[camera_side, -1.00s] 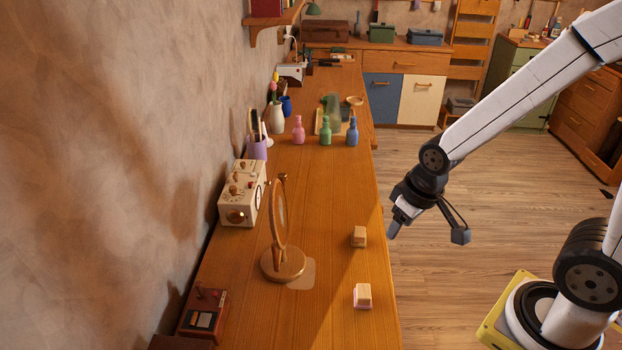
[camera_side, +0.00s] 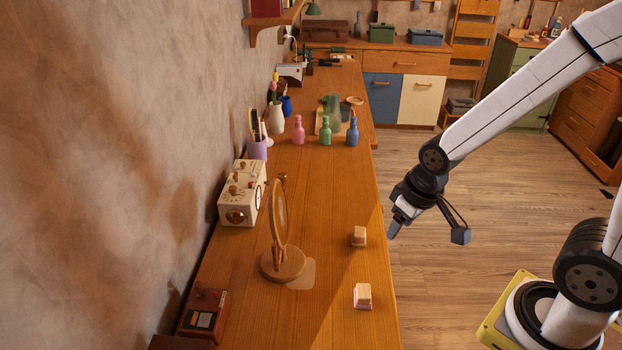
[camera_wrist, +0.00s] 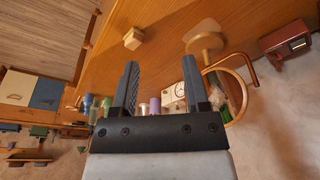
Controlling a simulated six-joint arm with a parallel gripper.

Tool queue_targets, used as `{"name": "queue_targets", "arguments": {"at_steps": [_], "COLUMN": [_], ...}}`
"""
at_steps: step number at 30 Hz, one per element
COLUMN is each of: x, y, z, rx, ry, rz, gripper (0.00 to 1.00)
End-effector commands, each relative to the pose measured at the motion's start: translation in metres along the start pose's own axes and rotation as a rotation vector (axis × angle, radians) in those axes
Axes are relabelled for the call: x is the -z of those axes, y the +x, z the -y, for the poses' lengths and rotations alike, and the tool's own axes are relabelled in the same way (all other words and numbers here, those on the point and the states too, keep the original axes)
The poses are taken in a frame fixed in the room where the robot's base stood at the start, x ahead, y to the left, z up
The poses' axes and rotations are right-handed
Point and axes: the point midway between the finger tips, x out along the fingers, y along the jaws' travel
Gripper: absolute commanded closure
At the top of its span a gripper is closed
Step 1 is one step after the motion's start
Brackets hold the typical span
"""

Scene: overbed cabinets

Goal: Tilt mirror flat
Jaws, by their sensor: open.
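A round mirror (camera_side: 278,213) in a wooden frame stands on a round wooden base (camera_side: 283,264) on the long wooden table. In the side view its disc is upright and seen nearly edge-on. In the wrist view the mirror (camera_wrist: 236,90) appears to the right of my fingers, its base (camera_wrist: 205,41) above it. My gripper (camera_side: 397,230) hangs off the table's right edge, apart from the mirror. In the wrist view my gripper (camera_wrist: 160,88) has its two fingers spread with nothing between them.
Two small pale blocks (camera_side: 359,236) (camera_side: 363,296) lie near the table's right edge. A white box with knobs (camera_side: 242,192) stands behind the mirror by the wall. A red-brown box (camera_side: 203,313) is at front left. Pink, green and blue bottles (camera_side: 325,131) stand farther back.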

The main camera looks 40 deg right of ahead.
Motion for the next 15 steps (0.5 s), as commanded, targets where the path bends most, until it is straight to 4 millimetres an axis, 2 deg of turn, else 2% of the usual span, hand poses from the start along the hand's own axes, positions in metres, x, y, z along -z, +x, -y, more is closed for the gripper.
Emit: {"name": "queue_targets", "arguments": {"at_steps": [2,3,8,11,15], "x": [0.0,0.0,0.004,0.013,0.034], "y": [0.0,0.0,0.0,0.0,-0.001], "z": [0.0,0.0,0.001,0.003,0.008], "rx": [0.0,0.0,0.001,0.001,0.001], "ry": [0.0,0.0,0.007,0.022,0.064], "rz": [0.0,0.0,0.003,0.01,0.032], "gripper": [0.41,0.49,0.49,0.49,0.49]}}
